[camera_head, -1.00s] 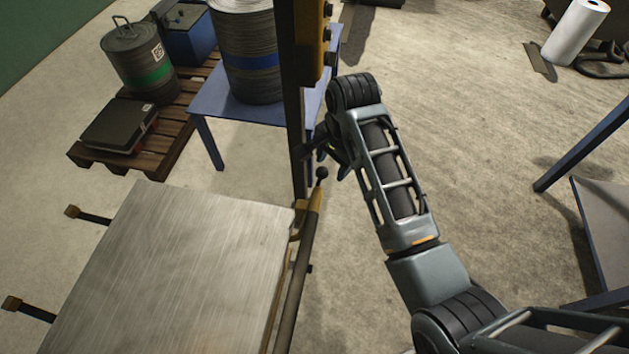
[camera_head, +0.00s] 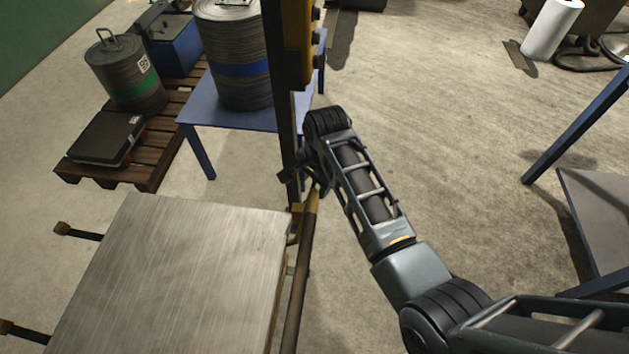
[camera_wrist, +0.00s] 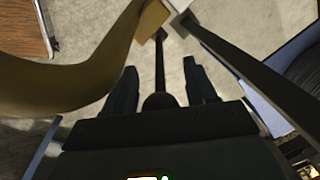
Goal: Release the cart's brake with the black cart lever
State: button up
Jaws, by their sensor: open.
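The black cart lever (camera_wrist: 160,101) shows in the wrist view as a thin dark rod with a round knob. It lies between the two fingers of my gripper (camera_wrist: 159,68), with the knob deep near the palm. The fingers are open, with a visible gap on each side of the rod. In the head view my gripper (camera_head: 307,178) is at the cart's far right corner, beside the dark post, and hides the lever's knob. The cart (camera_head: 170,270) has a bare brushed metal top. Whether the knob touches the palm I cannot tell.
A dark upright post (camera_head: 285,110) with a yellow box (camera_head: 296,45) stands close to my gripper. Behind it a blue table (camera_head: 205,108) carries a large ribbed drum (camera_head: 234,50). A wooden pallet (camera_head: 130,176) is at the left.

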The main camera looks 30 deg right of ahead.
jog(key=shift+f, duration=0.1)
grip_shut()
dwell(0.5)
